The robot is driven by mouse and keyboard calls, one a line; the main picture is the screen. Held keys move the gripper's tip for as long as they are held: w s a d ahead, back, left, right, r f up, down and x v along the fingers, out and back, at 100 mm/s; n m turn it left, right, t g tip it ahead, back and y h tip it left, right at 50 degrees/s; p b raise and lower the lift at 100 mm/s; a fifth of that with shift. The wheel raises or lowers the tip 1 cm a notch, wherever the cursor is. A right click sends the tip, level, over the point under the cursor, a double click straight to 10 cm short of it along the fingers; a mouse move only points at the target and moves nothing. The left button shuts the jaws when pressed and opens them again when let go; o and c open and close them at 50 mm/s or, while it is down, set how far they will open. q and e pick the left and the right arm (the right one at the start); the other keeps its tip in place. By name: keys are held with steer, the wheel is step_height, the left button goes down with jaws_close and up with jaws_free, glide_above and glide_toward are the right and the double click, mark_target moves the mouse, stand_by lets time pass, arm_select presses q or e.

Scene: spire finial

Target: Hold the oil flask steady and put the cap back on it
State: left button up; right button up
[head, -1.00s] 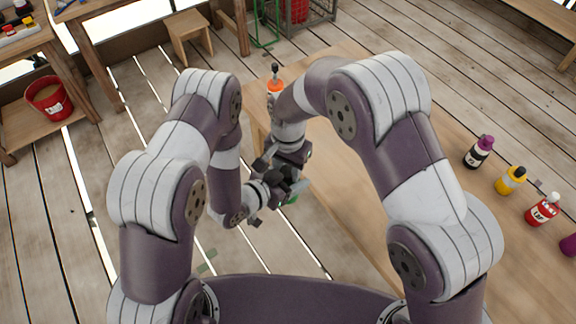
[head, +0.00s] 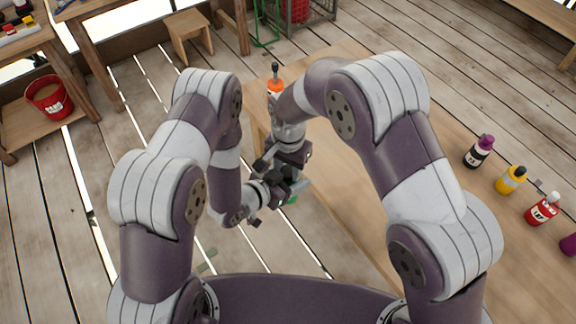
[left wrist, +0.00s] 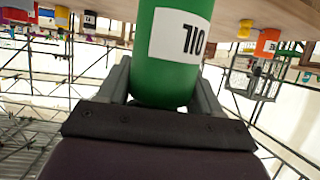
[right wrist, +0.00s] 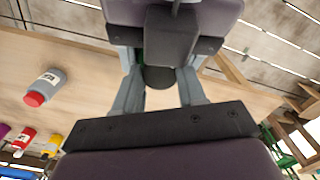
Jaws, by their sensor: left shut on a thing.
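The green oil flask (left wrist: 170,75) fills the middle of the left wrist view, its white OIL label upside down in that picture. My left gripper (left wrist: 165,95) is shut on it, one finger on each side. In the head view only a little green of the flask (head: 293,200) shows beside the grippers. My right gripper (right wrist: 160,85) is close against the left one, its fingers apart. A dark round piece (right wrist: 158,78), apparently the cap, sits between its fingertips. I cannot tell whether the fingers touch it, or whether it rests on the flask, whose mouth is hidden.
The wooden table (head: 345,185) extends to the right, with black (head: 479,151), yellow (head: 511,180) and red (head: 542,209) bottles. An orange bottle (head: 275,84) stands at the far edge. A grey bottle with a red cap (right wrist: 45,85) shows in the right wrist view. A red bucket (head: 49,97) stands left.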

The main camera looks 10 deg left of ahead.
steer(key=shift+s+d+f, duration=0.2)
steer(key=shift+d+f, duration=0.05)
steer(key=shift+f, duration=0.2)
steer(key=shift+a+r, duration=0.1)
steer(key=shift+r, duration=2)
steer(key=shift+w, duration=0.1)
steer(key=c, duration=0.6)
steer(key=shift+r, duration=0.2)
steer(key=shift+r, duration=1.9)
steer(key=o, duration=0.6)
